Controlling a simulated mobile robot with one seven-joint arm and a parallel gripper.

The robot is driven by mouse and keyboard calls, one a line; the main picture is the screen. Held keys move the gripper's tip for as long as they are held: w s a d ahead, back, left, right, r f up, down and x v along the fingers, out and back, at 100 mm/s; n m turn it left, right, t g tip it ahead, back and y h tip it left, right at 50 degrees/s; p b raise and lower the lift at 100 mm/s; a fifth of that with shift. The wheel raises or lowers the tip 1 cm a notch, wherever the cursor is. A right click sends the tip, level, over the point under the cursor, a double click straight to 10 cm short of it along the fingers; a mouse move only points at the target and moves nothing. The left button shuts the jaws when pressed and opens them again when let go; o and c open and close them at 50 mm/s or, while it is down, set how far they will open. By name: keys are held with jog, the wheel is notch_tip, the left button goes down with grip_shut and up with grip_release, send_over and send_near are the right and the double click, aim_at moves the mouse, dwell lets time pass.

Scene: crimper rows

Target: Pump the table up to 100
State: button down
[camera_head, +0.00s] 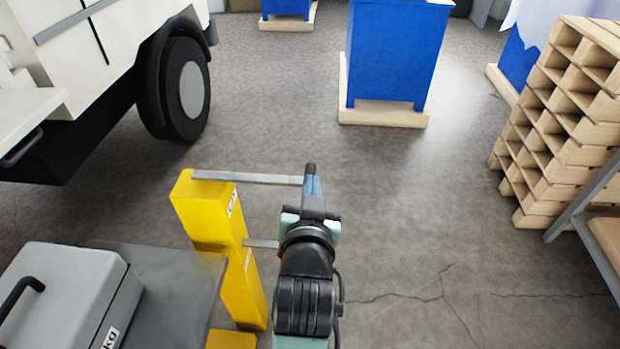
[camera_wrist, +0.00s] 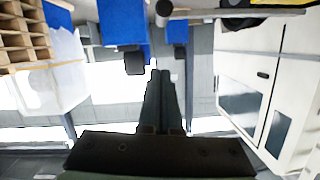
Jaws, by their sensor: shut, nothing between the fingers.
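The lift table is at the lower left of the head view: a dark grey platform (camera_head: 170,290) beside a yellow column (camera_head: 215,215). A flat grey bar (camera_head: 245,178) runs right from the column's top to a black-tipped end by my gripper (camera_head: 311,185). A second, shorter grey bar (camera_head: 262,243) runs from lower on the column and passes behind my wrist. My gripper is shut and empty, its fingers pressed together in the wrist view (camera_wrist: 160,75). I cannot tell whether it touches the upper bar. No readout of the table's height is legible.
A grey box with a black handle (camera_head: 65,290) and a kg label rests on the platform. A white truck (camera_head: 90,60) stands at upper left, blue cabinets (camera_head: 395,50) on wooden bases at the back, stacked pallets (camera_head: 570,130) at right. The floor between is clear.

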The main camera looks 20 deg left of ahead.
jog(key=x, duration=0.7)
jog(key=shift+w+a, duration=0.1)
jog(key=shift+w, duration=0.15)
jog(key=f, duration=0.3)
jog(key=shift+s+a+b, duration=0.1)
jog(key=shift+a+b, duration=0.1)
jog(key=shift+b, duration=0.15)
jog(key=shift+f, duration=0.55)
